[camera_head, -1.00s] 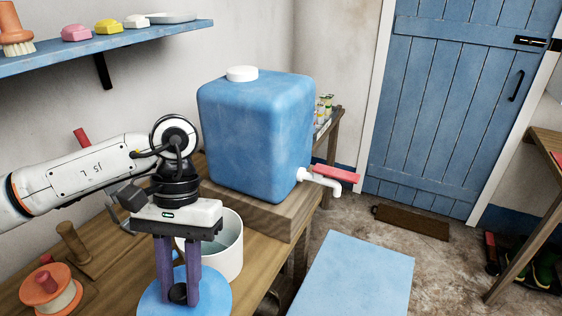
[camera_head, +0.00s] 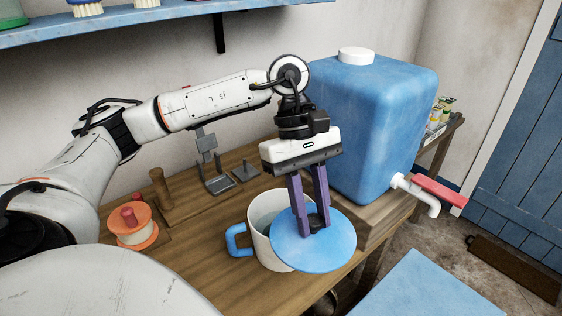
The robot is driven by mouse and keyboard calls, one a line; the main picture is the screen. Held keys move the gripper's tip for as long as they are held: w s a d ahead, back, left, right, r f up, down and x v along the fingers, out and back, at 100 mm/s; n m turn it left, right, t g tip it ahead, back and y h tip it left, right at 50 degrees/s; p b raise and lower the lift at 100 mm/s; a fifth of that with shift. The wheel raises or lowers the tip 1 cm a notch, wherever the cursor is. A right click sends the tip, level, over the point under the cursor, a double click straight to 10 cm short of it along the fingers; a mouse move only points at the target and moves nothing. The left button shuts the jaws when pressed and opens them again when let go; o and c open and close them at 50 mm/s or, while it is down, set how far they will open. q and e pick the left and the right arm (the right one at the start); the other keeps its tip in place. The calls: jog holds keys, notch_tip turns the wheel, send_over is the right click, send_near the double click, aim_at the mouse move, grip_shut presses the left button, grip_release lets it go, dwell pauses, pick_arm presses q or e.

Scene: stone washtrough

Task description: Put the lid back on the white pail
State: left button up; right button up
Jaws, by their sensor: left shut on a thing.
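The white pail (camera_head: 262,222) stands on the wooden bench, with a blue handle (camera_head: 237,240) on its left side. Its mouth is partly open to view at the left. The round blue lid (camera_head: 290,255) hangs over the pail's right and near side, tilted slightly and off centre. My left gripper (camera_head: 316,225) points down, its purple fingers shut on the lid's dark knob (camera_head: 314,221). Whether the lid touches the rim I cannot tell. My right gripper is not in view.
A big blue water tank (camera_head: 370,125) with a white tap (camera_head: 415,193) stands on a wooden block just right of the pail. An orange spool (camera_head: 133,226) and a metal stand (camera_head: 217,180) are on the bench to the left. A blue shelf (camera_head: 150,18) runs above.

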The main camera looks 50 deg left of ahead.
pick_arm(q)
jog(key=a+n+t, duration=0.1)
jog(key=n, duration=0.2)
jog(key=a+r+n+t+b, duration=0.1)
jog(key=a+n, duration=0.1)
jog(key=a+n+t, duration=0.1)
jog(key=n, duration=0.2)
jog(key=shift+w+a+r+n+y, duration=0.15)
jog(key=shift+w+r+n+y, duration=0.15)
jog(key=shift+w, duration=0.1)
jog(key=a+r+n+t+y+b, duration=0.25)
jog(key=a+n, duration=0.25)
jog(key=n, duration=0.5)
notch_tip(320, 180, down, 5)
jog(key=b, duration=0.4)
jog(key=shift+w+f+b, duration=0.1)
jog(key=shift+f+b, duration=0.1)
jog(key=shift+b, duration=0.2)
jog(key=shift+f+b, duration=0.15)
jog(key=shift+b, duration=0.25)
dwell(0.9)
